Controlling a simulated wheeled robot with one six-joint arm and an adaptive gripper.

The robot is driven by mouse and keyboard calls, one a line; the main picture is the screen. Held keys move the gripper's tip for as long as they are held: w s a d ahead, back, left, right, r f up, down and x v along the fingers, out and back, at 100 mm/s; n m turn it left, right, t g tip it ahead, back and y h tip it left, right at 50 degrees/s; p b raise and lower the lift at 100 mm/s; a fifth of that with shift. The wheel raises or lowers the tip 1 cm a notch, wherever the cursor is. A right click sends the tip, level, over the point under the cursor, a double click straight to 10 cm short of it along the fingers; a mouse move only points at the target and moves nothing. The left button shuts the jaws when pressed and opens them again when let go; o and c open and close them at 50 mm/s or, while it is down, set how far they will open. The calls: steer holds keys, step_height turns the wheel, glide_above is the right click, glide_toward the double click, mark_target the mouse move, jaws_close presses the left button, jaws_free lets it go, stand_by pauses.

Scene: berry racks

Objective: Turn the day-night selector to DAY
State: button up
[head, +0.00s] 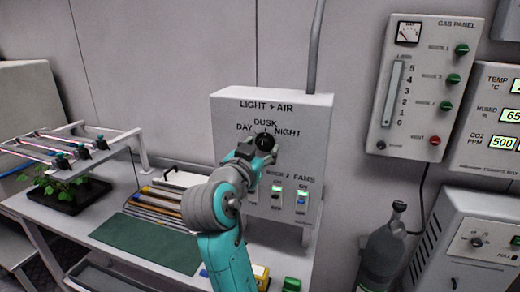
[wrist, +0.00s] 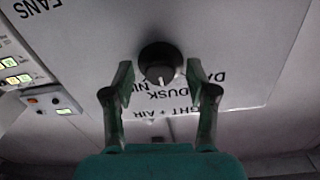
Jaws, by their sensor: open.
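The day-night selector is a round black knob (head: 264,141) on the grey LIGHT + AIR panel (head: 222,118), with DAY at its left, DUSK above and NIGHT at its right. It also shows in the wrist view (wrist: 158,57), where the panel appears upside down. Its white pointer line points toward the DUSK label. My gripper (head: 261,152) is in front of the knob, at its lower side in the head view. In the wrist view my gripper (wrist: 160,76) is open, with a finger on each side of the knob and gaps between. I cannot tell how far the fingertips reach along the knob.
Lit rack and fan switches (head: 290,195) sit low on the same panel, close to my arm. A gas panel (head: 405,140) with green knobs hangs at the right. A bench with a green mat (head: 150,240) and a plant tray (head: 70,200) stands at the left.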

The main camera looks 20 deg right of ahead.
steer(key=shift+c, duration=0.2)
jaws_close()
steer(key=n, duration=0.4)
steer(key=shift+n, duration=0.4)
steer(key=n, duration=0.5)
steer(key=shift+d, duration=0.1)
steer(key=shift+n, duration=0.3)
